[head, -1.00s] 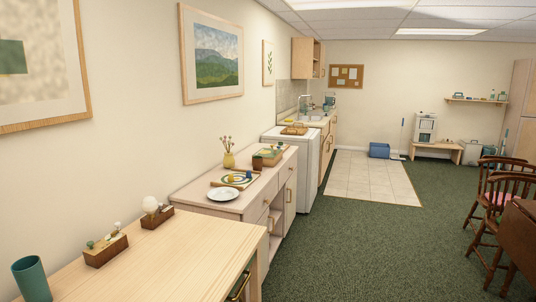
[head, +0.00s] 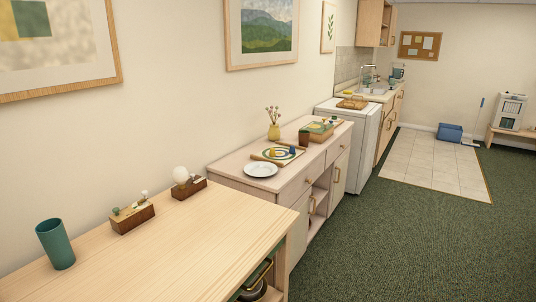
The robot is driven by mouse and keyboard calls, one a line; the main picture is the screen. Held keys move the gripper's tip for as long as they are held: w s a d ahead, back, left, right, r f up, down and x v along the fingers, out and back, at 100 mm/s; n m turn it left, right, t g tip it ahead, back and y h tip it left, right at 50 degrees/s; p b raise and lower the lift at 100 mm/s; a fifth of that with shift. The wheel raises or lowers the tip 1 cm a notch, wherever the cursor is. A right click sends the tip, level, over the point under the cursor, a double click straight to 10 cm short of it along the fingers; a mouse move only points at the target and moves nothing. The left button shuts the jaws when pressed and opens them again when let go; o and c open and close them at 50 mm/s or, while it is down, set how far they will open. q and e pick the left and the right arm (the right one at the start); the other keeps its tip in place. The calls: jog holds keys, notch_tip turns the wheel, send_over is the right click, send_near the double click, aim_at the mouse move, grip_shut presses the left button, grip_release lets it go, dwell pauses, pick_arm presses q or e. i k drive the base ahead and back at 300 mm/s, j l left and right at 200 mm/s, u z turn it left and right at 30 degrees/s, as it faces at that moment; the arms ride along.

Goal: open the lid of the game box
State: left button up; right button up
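A box with a wooden body and green parts (head: 320,132) sits at the far end of the pale sideboard (head: 228,170), by the wall. It looks like the game box, but it is small in view and I cannot make out its lid clearly. A dark brown block shows at its near left side, and small items seem to be on or by it. A mat with coloured rings and small pieces (head: 278,153) lies in front of it, with a white plate (head: 261,170) nearer. Neither of my grippers is in view.
A wooden table (head: 170,250) fills the near left, with a teal cup (head: 55,244) and two wooden holders (head: 132,218) (head: 189,187) on it. A yellow vase (head: 274,131) stands behind the mat. Green carpet (head: 400,245) to the right is clear.

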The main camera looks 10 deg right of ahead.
aim_at(320, 128)
jog(key=i+l+z, duration=0.85)
jog(key=i, duration=0.15)
jog(key=i+l+z, duration=0.15)
jog(key=i+z, duration=0.25)
jog(key=i, duration=0.15)
